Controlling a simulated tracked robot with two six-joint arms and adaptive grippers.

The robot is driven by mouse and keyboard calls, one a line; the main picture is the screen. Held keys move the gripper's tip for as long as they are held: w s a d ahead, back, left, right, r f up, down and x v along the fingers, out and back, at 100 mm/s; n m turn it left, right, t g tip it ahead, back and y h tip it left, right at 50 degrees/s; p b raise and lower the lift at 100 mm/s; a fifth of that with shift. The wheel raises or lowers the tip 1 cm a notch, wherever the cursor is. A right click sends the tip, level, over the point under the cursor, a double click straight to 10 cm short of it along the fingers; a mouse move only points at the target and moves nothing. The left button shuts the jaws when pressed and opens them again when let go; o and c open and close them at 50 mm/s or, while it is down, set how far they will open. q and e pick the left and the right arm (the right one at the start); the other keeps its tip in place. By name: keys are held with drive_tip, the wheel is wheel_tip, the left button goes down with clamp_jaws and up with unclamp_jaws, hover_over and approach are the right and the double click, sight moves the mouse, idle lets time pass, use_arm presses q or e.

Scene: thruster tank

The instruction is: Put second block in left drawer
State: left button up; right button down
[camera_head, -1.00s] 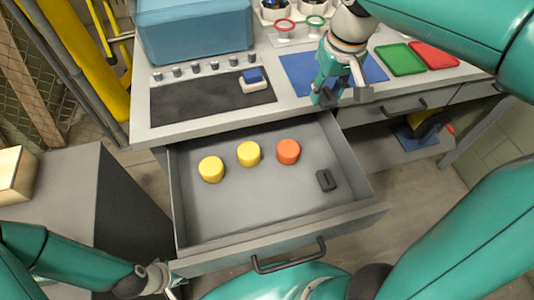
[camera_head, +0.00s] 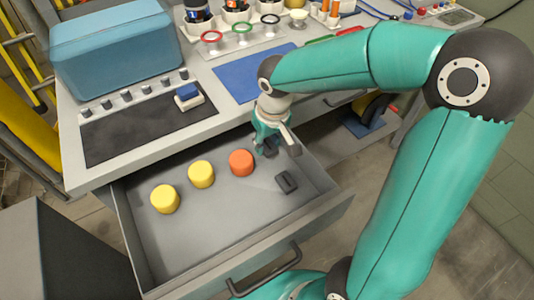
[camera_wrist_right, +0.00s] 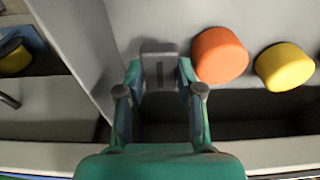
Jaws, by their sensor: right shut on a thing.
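The left drawer (camera_head: 207,232) is pulled open below the worktop. My right gripper (camera_head: 271,147) is over its back right part, shut on a small dark grey block (camera_wrist_right: 158,74), which sits between the fingertips in the right wrist view. In the head view the held block is mostly hidden by the fingers. Another dark block (camera_head: 286,182) lies on the drawer floor, nearer me and right of the orange cylinder. Whether the held block touches the floor I cannot tell. My left gripper is not in view.
Two yellow cylinders (camera_head: 165,199) (camera_head: 201,174) and an orange cylinder (camera_head: 241,162) stand in the drawer. The drawer's front half is clear. The worktop edge lies behind the gripper. A blue mat (camera_head: 248,78) and a blue box (camera_head: 115,48) are on the worktop.

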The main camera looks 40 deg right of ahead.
sight(268, 147)
drive_tip(key=shift+f+b, duration=0.45)
drive_tip(key=shift+f, duration=1.6)
drive_tip(key=shift+f, duration=0.1)
drive_tip(key=c, duration=1)
unclamp_jaws()
drive_tip(key=shift+c, duration=0.2)
drive_tip(key=shift+r, duration=0.45)
drive_tip(key=r, duration=0.3)
drive_tip(key=s+r+p, duration=0.1)
drive_tip(key=r, duration=0.2)
drive_tip(key=r+p, duration=0.1)
drive_tip(key=r, duration=0.3)
drive_tip(key=shift+s+a, duration=0.15)
drive_tip(key=shift+s, duration=0.15)
drive_tip(key=shift+s+r, duration=0.15)
drive_tip(key=shift+r, duration=0.45)
